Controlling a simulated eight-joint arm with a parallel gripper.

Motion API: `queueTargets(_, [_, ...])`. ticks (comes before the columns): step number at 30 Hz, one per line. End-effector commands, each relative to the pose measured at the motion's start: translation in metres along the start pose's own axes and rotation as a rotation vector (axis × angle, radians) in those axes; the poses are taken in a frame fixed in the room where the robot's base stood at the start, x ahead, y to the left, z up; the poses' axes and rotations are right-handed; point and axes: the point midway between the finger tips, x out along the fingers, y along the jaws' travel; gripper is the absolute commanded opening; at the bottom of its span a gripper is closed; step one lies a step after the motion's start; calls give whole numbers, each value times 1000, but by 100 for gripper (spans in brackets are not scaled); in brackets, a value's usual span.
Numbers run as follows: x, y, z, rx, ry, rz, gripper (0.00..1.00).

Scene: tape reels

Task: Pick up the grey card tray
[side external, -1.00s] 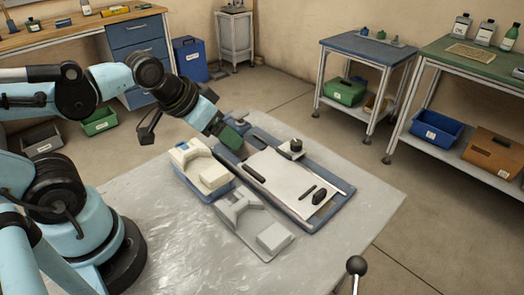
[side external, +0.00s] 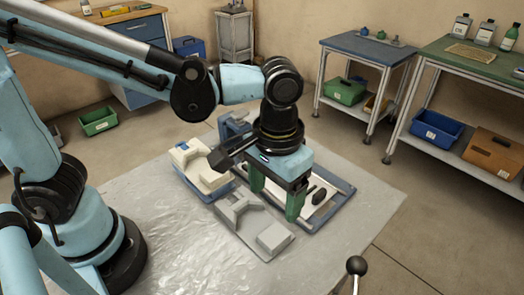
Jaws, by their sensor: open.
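My gripper (side external: 275,204) points down with two green fingers spread apart. In this view it hangs at the tray's right edge, over the near left side of a blue board (side external: 340,208). Nothing shows between the fingers. Its height above the tray and any contact cannot be told. My wrist and fingers hide much of the board.
A cream block-shaped part in a blue tray (side external: 231,192) sits close on the left. A blue upright part (side external: 233,125) stands behind. A dark oval piece (side external: 319,195) lies on the board. The sheet (side external: 170,240) is clear in front. A black ball-topped lever (side external: 356,265) stands at the front.

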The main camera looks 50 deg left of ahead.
Motion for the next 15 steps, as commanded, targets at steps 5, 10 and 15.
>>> queueTargets(5, [26,0,0,0,1,1,77])
queueTargets(10, [44,0,0,1,2,1,77])
queueTargets(15, [53,0,0,1,2,2,77])
